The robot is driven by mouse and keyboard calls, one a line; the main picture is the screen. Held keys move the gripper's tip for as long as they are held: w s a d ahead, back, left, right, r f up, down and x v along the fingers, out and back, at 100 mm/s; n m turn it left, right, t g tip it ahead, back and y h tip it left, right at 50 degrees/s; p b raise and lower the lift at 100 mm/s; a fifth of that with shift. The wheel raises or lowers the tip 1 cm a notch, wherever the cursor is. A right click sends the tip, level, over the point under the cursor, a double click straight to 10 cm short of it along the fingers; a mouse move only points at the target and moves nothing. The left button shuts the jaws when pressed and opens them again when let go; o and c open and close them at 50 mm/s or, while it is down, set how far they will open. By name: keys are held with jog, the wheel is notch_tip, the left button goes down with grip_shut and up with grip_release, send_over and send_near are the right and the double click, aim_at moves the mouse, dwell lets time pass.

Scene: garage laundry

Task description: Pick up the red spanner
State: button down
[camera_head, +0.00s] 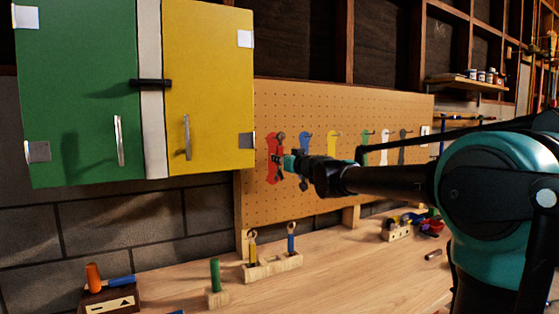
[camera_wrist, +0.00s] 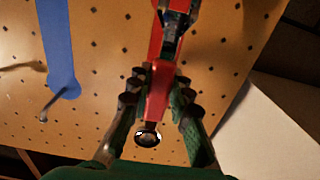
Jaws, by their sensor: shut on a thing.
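The red spanner (camera_wrist: 155,108) is between the two dark fingers of my gripper (camera_wrist: 160,83) in the wrist view. The gripper is shut on it, and a shiny metal ring shows at its lower end. In the head view, my gripper (camera_head: 286,162) is at the left part of the pegboard, over a red shape (camera_head: 271,146). There I cannot tell the spanner from a painted outline, and the gripper hides part of it. I also cannot tell whether the spanner touches the board.
The pegboard (camera_head: 300,205) carries blue (camera_head: 305,143), yellow (camera_head: 333,146) and other coloured shapes on hooks. A green and yellow cabinet (camera_head: 75,90) hangs left of it. The workbench (camera_head: 330,270) below holds a wooden tool rack (camera_head: 272,268) and has clear space at front.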

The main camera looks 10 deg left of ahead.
jog(key=shift+s+r, duration=0.1)
jog(key=shift+r, duration=0.05)
jog(key=v, duration=1.7)
jog(key=shift+s+d, duration=0.3)
jog(key=shift+d, duration=0.05)
jog(key=shift+g+h, duration=0.3)
jog(key=shift+g, duration=0.2)
jog(key=shift+r+x, duration=0.3)
jog(key=shift+x, duration=2.8)
jog(key=shift+r+x, duration=0.3)
jog(key=shift+x, duration=2.85)
jog(key=shift+r+x, duration=0.35)
jog(key=shift+x, duration=2.75)
jog(key=shift+w+a+f, duration=0.2)
jog(key=shift+w+f, duration=0.05)
jog(key=shift+f, duration=0.15)
jog(key=shift+w+a+f, duration=0.25)
jog(key=shift+f, duration=0.15)
jog(key=c, duration=1.3)
grip_release()
